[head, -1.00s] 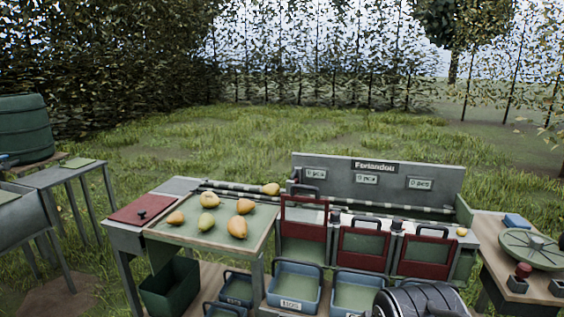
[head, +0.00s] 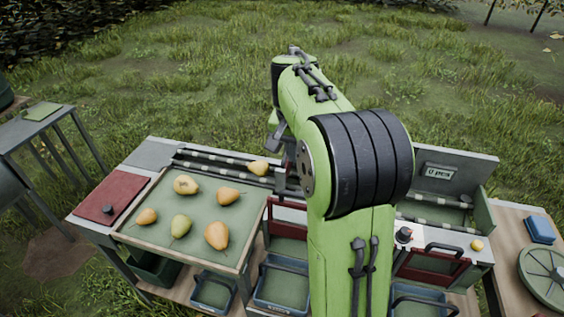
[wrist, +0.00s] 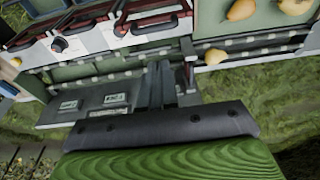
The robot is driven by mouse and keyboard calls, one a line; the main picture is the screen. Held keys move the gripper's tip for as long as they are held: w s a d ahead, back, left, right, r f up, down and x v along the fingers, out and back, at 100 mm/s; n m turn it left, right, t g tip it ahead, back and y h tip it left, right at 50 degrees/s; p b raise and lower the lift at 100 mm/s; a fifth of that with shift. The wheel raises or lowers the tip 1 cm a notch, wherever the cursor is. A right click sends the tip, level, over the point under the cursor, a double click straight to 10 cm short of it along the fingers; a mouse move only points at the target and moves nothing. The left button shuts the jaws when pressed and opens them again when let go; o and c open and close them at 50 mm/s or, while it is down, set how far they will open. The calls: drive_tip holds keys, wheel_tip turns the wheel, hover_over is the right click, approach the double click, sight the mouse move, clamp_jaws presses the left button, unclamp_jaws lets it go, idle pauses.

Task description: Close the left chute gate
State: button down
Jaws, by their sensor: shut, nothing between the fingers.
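In the wrist view, which is turned upside down, this gate (wrist: 152,22) is at the top middle. My gripper (wrist: 173,78) is shut and empty, above the back of the bench, apart from the gate. In the head view its fingertips are hard to make out beside my green arm.
A tray (head: 135,231) with several pears lies left of the gate. One pear (head: 258,168) rests by the striped rollers. The right gate (head: 432,268) and a dark knob (head: 404,234) stand right of my arm. The back panel (head: 470,163) rises behind. Blue crates (head: 283,306) sit below.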

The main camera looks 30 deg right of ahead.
sight(294, 196)
drive_tip(key=f, duration=0.4)
drive_tip(key=d+f+b, duration=0.1)
drive_tip(key=f, duration=0.4)
drive_tip(key=w+f+b, duration=0.1)
drive_tip(key=f, duration=0.3)
drive_tip(key=shift+d+f, duration=0.15)
drive_tip(key=shift+f, duration=0.1)
drive_tip(key=shift+s, duration=0.1)
